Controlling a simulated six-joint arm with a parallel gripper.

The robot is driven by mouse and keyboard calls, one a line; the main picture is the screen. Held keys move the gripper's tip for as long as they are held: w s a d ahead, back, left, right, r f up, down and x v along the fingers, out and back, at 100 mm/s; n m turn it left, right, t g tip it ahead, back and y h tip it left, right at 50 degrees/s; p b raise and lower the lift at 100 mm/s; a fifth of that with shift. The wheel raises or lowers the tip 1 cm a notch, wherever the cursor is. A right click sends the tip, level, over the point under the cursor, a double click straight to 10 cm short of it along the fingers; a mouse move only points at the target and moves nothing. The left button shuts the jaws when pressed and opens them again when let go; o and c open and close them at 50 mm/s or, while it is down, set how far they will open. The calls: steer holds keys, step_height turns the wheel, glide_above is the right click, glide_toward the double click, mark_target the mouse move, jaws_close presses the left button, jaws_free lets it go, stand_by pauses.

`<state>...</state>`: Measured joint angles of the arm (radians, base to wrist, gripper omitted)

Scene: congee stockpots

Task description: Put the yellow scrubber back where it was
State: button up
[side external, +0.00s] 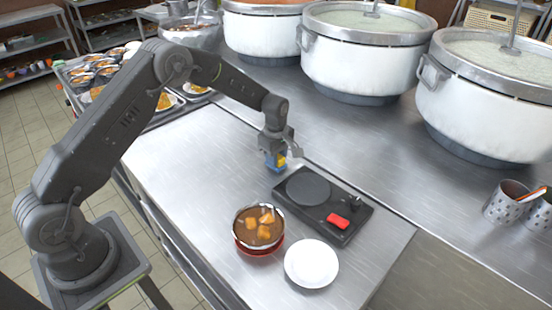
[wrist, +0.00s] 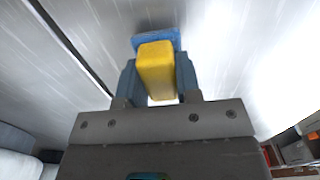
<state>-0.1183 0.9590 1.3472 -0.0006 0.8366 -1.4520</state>
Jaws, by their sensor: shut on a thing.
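The yellow scrubber (wrist: 156,68) is between the two fingers of my gripper (wrist: 157,82) in the wrist view, with a blue part (wrist: 150,38) at its far end. My gripper (side external: 277,157) is shut on it. In the side view the yellow scrubber (side external: 281,161) shows only as a small patch of yellow and blue, partly hidden by the fingers. It is low over the steel counter (side external: 190,165), just behind the black hot plate unit (side external: 325,205). I cannot tell whether it touches the counter.
A red block (side external: 338,221) sits on the hot plate unit. A bowl of stew (side external: 258,227) and a white plate (side external: 311,263) are in front. Large white stockpots (side external: 365,60) line the back. Metal holders (side external: 502,203) stand at right. The counter left of my gripper is clear.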

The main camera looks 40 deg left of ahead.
steer(key=shift+f, duration=0.35)
steer(key=shift+f, duration=0.15)
steer(key=o, duration=0.9)
step_height(320, 180, up, 12)
steer(key=shift+r, duration=0.25)
